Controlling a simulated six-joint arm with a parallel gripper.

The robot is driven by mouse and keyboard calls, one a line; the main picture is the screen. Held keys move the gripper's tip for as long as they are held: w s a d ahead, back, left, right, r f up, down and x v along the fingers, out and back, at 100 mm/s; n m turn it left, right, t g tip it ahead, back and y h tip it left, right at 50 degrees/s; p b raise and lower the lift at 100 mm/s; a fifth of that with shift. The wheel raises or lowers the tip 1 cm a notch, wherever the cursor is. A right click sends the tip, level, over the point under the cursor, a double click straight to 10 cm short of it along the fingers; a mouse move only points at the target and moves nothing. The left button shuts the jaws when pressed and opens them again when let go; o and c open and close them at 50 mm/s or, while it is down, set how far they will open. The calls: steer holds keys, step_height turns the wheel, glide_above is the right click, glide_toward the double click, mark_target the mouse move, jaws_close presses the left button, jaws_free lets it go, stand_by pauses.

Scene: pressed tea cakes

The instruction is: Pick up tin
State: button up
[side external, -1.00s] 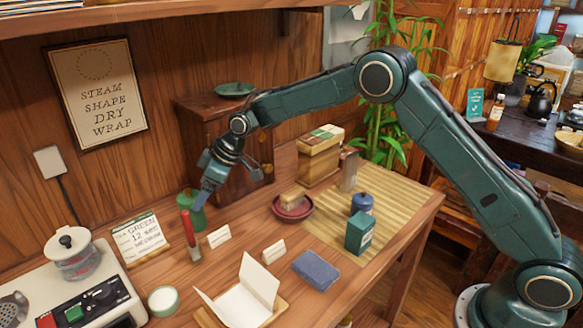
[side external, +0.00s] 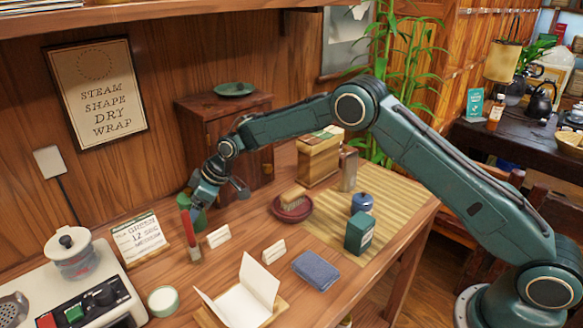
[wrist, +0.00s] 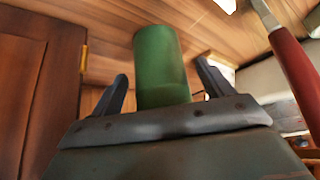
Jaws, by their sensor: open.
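A round green tin (wrist: 160,62) stands on the wooden counter. In the wrist view it shows between the two spread fingers of my gripper (wrist: 161,76), and its lower part is hidden behind the gripper body. In the side view my gripper (side external: 214,197) is low beside the dark wooden cabinet, and it largely covers the green tin (side external: 199,218). My gripper is open and empty. I cannot tell whether a finger touches the tin.
A red-handled tool (side external: 188,226) stands close to the tin; its handle (wrist: 293,72) is at the right in the wrist view. The cabinet (side external: 245,155) is close behind. White cards (side external: 219,237) and a dark red dish (side external: 292,210) stand nearby.

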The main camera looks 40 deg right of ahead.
steer(key=shift+w+a+f, duration=0.15)
steer(key=shift+f, duration=0.2)
steer(key=shift+c, duration=0.2)
steer(key=c, duration=1.3)
steer(key=shift+r, duration=0.15)
steer(key=shift+s+r, duration=0.2)
steer(key=shift+r, duration=0.15)
step_height(320, 180, up, 11)
steer(key=shift+f, duration=0.15)
steer(key=s, duration=1.9)
steer(key=shift+s+f, duration=0.1)
steer(key=shift+s, duration=0.2)
